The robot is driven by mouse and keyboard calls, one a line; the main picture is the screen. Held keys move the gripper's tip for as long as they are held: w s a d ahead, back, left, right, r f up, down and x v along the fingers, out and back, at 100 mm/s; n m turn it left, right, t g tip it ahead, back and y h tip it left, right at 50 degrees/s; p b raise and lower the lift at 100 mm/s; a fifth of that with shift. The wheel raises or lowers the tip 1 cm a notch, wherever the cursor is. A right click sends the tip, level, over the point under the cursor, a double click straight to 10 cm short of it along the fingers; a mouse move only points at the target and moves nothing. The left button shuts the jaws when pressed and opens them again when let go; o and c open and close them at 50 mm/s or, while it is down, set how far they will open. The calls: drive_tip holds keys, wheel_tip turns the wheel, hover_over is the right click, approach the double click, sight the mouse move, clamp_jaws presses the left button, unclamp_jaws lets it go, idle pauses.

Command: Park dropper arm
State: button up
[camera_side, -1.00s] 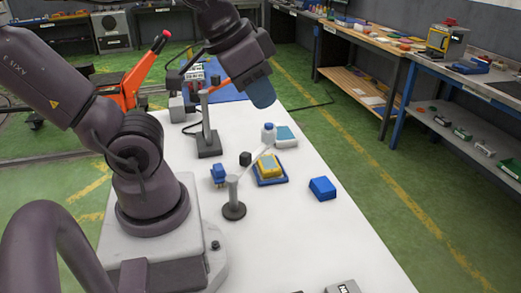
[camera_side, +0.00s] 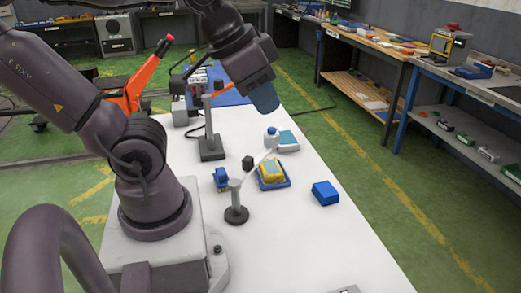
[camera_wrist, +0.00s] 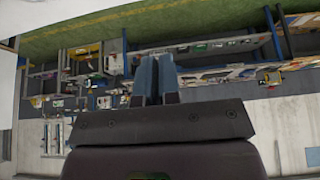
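A post on a dark round base (camera_side: 236,214) stands on the white table. A thin pale arm (camera_side: 256,164) reaches from its top toward the back right, close to a small white bottle with a blue cap (camera_side: 271,138). I cannot tell for certain which of these is the dropper arm. My gripper (camera_side: 264,98) hangs above the table's back part, apart from both posts. In the wrist view its two blue fingers (camera_wrist: 157,78) lie close together with nothing visible between them.
A blue tray with a yellow block (camera_side: 272,174), a blue box (camera_side: 325,193), a small blue item (camera_side: 221,178) and a small black block (camera_side: 248,162) are on the table (camera_side: 300,245). Its front right is mostly clear. Workbenches (camera_side: 365,45) stand beyond the floor.

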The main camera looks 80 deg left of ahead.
drive_tip(key=o, duration=0.4)
drive_tip(key=shift+a+f, duration=0.1)
drive_tip(key=shift+a, duration=0.1)
drive_tip(key=shift+c, duration=0.2)
drive_tip(key=o, duration=0.4)
drive_tip(key=w+a+f+n+g, duration=0.1)
drive_tip(key=a, duration=0.1)
drive_tip(key=w+a+f+n+g, duration=0.1)
drive_tip(key=a+f, duration=0.1)
drive_tip(key=a, duration=0.1)
drive_tip(key=w+a+f+n+g, duration=0.1)
drive_tip(key=a+n, duration=0.1)
drive_tip(key=shift+a+f+g, duration=0.25)
drive_tip(key=shift+a+g, duration=0.1)
drive_tip(key=shift+g, duration=0.05)
drive_tip(key=shift+o, duration=0.2)
drive_tip(key=n+g+h, duration=0.3)
drive_tip(key=n+g, duration=0.2)
approach(247, 159)
drive_tip(key=x, duration=1)
drive_tip(key=shift+s+d+f, duration=0.1)
drive_tip(key=shift+f, duration=0.05)
clamp_jaws()
